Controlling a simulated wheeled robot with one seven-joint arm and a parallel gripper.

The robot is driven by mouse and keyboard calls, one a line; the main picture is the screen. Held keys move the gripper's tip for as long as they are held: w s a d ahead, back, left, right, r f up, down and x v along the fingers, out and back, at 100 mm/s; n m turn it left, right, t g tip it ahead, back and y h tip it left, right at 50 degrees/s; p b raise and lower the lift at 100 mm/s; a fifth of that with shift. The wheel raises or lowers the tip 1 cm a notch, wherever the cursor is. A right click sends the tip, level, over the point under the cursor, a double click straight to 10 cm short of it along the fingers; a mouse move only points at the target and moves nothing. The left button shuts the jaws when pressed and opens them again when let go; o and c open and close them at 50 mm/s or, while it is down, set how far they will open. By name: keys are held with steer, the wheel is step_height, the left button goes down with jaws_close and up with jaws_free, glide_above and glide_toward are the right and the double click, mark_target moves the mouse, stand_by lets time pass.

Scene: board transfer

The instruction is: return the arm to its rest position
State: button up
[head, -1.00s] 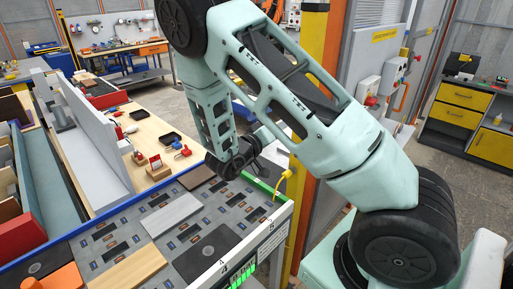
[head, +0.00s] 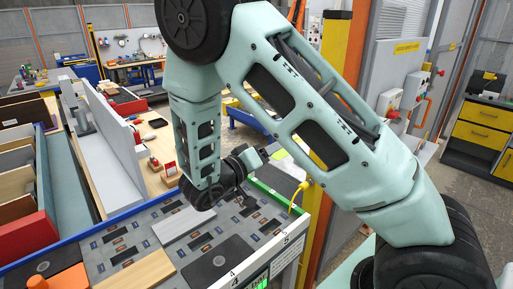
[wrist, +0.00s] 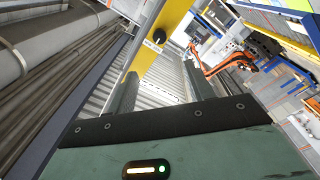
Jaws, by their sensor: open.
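My arm reaches from the lower right of the head view, up over the table and down to a black wrist above it. My gripper (wrist: 160,82) shows in the wrist view with two dark fingers spread apart and nothing between them. In the head view its fingers are hard to make out beside the wrist. Below and near the wrist, a light grey board (head: 184,226), a wooden board (head: 143,271) and a dark board (head: 217,263) lie on the patterned table top (head: 112,238). Part of the table is hidden behind the wrist.
A yellow and orange post (head: 332,95) stands close behind my arm; a yellow post also crosses the wrist view (wrist: 163,35). A yellow hook-like piece (head: 298,196) sits on the table's green edge. Upright panels (head: 107,150) and a red block (head: 28,238) stand at left.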

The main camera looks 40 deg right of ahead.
steer(key=w+a+f+n+t+y+b, duration=0.1)
steer(key=w+a+f+n+t+y, duration=0.25)
steer(key=w+a+t+y, duration=0.4)
steer(key=s+a+f+n+g+y+b, duration=0.1)
steer(key=s+a+n+y, duration=0.15)
steer(key=a+y, duration=0.55)
steer(key=s+a+n+y+b, duration=0.1)
steer(key=s+a+n+y, duration=0.3)
steer(key=a, duration=0.8)
steer(key=s+a+n+g+y+b, duration=0.1)
steer(key=s+a+n+g+y, duration=0.15)
steer(key=s+a+g, duration=0.4)
steer(key=s+d+n+h, duration=0.1)
steer(key=s+d, duration=0.3)
steer(key=s, duration=0.4)
steer(key=s+d+n+g+h+b, duration=0.1)
steer(key=s+d, duration=0.3)
steer(key=s, duration=0.4)
steer(key=shift+f+n+g+h, duration=0.2)
steer(key=shift+n+g+h, duration=0.1)
steer(key=shift+n+h, duration=0.25)
